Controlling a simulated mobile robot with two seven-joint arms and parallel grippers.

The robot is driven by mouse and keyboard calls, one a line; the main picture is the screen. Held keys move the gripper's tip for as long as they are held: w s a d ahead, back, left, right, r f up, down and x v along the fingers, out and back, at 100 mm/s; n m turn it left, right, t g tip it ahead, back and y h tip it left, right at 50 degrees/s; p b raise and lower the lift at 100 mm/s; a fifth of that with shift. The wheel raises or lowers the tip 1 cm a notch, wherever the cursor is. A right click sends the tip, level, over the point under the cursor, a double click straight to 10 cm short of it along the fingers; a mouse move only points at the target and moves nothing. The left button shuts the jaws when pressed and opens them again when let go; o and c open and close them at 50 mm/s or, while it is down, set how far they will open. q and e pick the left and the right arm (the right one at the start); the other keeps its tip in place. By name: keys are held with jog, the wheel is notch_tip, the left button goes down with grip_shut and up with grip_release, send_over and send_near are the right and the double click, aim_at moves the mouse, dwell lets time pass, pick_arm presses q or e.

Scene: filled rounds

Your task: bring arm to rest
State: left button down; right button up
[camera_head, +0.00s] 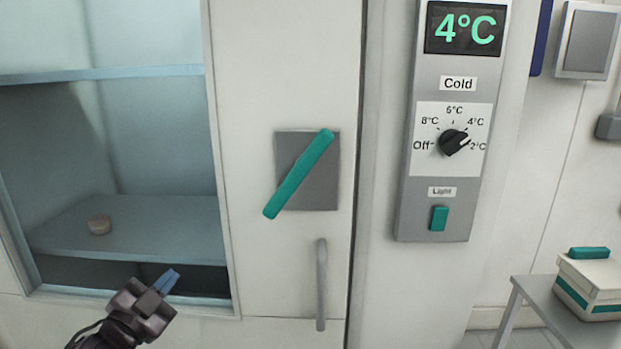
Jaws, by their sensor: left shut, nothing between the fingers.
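My left gripper (166,282) is at the lower left, in front of the bottom edge of the cabinet's window. Its blue fingers are together with nothing between them, and they point up and to the right. It is apart from the teal lever (298,175), which sits tilted on a grey plate on the cabinet door (285,60). A grey vertical handle (321,285) is below the lever, to the right of my gripper. My right gripper is not in view.
A control panel (407,220) right of the door reads 4°C, with a black dial (453,142) and a teal light switch (439,219).

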pick_arm(q)
jog(key=s+a+f+n+g+y+p, duration=0.1)
jog(key=s+f+n+g+y, duration=0.15)
jog(key=s+f, duration=0.4)
jog(key=s+f+n+g+y, duration=0.1)
jog(key=s+f+n, duration=0.3)
jog(key=f, duration=0.5)
jog(key=s+f+n+g+y, duration=0.1)
jog(key=s+f+n+g, duration=0.1)
jog(key=s+f, duration=0.4)
jog(key=s+f+n+g+y+p, duration=0.1)
jog(key=s+f, duration=0.5)
jog(key=s, duration=0.8)
jog(key=shift+a+f+n+g, duration=0.15)
jog(key=shift+f+n+g, duration=0.1)
jog(key=shift+n+g, duration=0.45)
